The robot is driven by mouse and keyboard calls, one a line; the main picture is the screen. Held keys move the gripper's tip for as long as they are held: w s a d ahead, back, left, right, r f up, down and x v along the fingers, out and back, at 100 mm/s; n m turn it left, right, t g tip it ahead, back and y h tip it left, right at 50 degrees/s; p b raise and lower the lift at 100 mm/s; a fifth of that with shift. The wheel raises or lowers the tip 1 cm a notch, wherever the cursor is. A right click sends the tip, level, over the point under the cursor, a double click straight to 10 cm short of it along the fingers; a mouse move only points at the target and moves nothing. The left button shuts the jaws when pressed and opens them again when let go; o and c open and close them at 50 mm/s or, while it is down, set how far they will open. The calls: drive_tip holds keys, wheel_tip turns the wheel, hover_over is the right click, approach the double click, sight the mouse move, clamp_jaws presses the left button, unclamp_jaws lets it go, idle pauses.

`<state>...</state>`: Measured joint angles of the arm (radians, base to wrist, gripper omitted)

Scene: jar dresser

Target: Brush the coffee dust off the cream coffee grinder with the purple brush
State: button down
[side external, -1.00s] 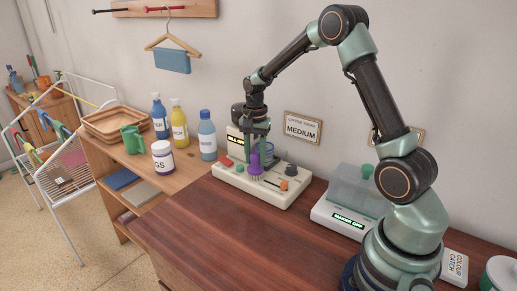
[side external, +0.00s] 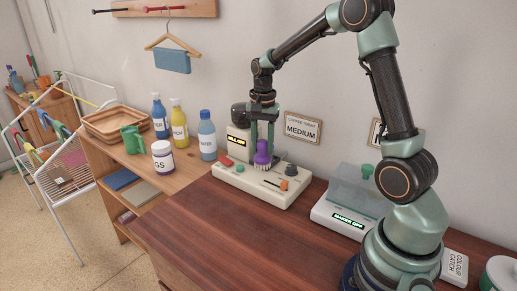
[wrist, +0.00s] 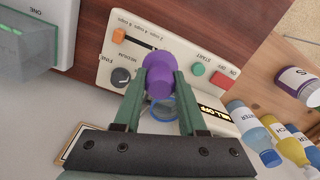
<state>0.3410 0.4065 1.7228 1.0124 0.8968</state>
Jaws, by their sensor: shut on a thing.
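The cream coffee grinder (side external: 231,178) stands at the back left of the brown table, with an orange slider, a dark knob, and red and green buttons on its panel. My gripper (side external: 262,145) is above the panel, shut on the purple brush (side external: 262,154), bristles down. In the wrist view the brush (wrist: 159,75) sits between the fingertips of my gripper (wrist: 160,82), over the grinder panel (wrist: 112,68). I cannot tell whether the bristles touch the panel. No coffee dust can be made out.
A grey-lidded machine (side external: 350,190) stands right of the grinder. A "MEDIUM" sign (side external: 303,128) is on the wall behind. The table front (side external: 220,235) is clear.

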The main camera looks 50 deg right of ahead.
drive_tip(key=shift+r, duration=1.65)
